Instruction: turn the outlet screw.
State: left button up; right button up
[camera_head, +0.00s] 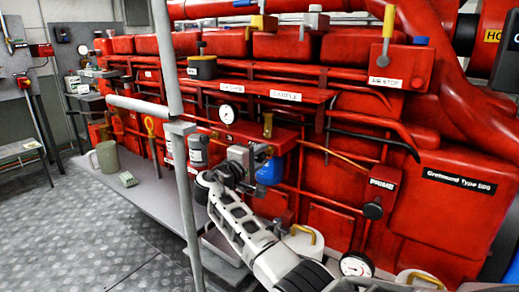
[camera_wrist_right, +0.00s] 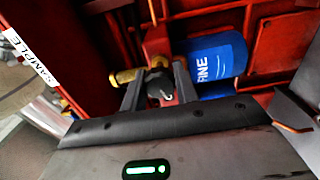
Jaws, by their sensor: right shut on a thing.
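My right gripper (camera_head: 243,160) reaches in from the lower right of the head view to a fitting on the front of the red engine (camera_head: 440,225). In the right wrist view its two dark fingers (camera_wrist_right: 160,88) are shut on a small dark screw (camera_wrist_right: 160,86), which appears to be the outlet screw. The screw sits on a red block (camera_wrist_right: 157,42). In the head view the gripper and wrist hide the screw. How far it is turned cannot be seen. My left gripper is not in view.
A blue filter labelled FINE (camera_wrist_right: 215,60) is close beside the fingers. A brass fitting (camera_wrist_right: 125,76) sits on their other side. A grey post (camera_head: 182,150) stands left of my right arm. A jug (camera_head: 107,157) rests on the grey platform at the left.

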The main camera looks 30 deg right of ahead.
jog(key=shift+n+p, duration=0.6)
jog(key=shift+n, duration=0.3)
jog(key=shift+f, duration=0.1)
jog(key=o, duration=1)
jog(key=shift+a, duration=0.1)
jog(key=b+v, duration=0.1)
jog(key=v, duration=1.5)
